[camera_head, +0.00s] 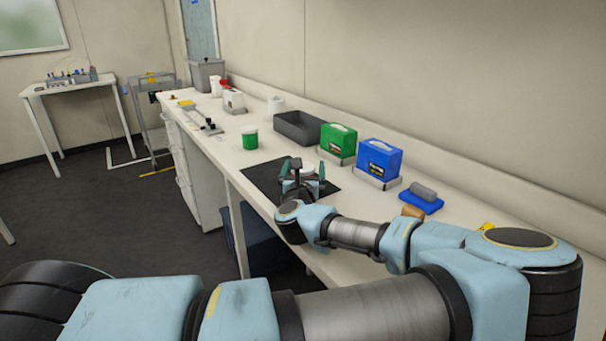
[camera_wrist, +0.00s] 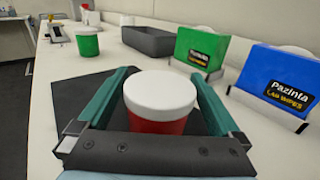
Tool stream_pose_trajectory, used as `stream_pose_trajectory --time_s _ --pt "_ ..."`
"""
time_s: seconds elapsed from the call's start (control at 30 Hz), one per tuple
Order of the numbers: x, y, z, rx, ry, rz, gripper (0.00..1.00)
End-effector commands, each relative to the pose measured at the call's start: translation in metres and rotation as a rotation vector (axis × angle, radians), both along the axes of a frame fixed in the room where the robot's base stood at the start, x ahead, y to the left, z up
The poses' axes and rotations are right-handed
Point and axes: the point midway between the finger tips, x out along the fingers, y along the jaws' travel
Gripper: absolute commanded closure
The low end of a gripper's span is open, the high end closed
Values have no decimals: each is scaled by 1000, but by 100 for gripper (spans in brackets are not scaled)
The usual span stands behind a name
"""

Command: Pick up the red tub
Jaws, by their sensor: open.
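The red tub (camera_wrist: 158,126) with a white lid stands upright in the wrist view, low in the middle. My gripper (camera_wrist: 162,80) is open, with one green finger on each side of the tub. I see no clear contact between the fingers and the tub. In the head view my gripper (camera_head: 306,178) is over the dark mat (camera_head: 262,173) on the bench. There only the white lid shows between the fingers; the red body is hidden behind my gripper.
A green tub (camera_head: 250,140) with a white lid stands farther along the bench. Behind are a dark grey tray (camera_head: 290,123), a green box (camera_head: 338,142) and a blue box (camera_head: 379,160). A blue pad (camera_head: 420,203) with a grey object lies at the right.

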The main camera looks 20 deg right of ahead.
Motion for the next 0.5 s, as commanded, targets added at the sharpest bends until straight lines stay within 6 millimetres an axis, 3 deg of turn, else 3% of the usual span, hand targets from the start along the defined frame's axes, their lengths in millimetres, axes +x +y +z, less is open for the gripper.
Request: stream_pose_trajectory --time_s 0.23,0.5 --pt "2 -1 -1 0 0 0 0" --pt "2 -1 -1 -1 0 0 30"
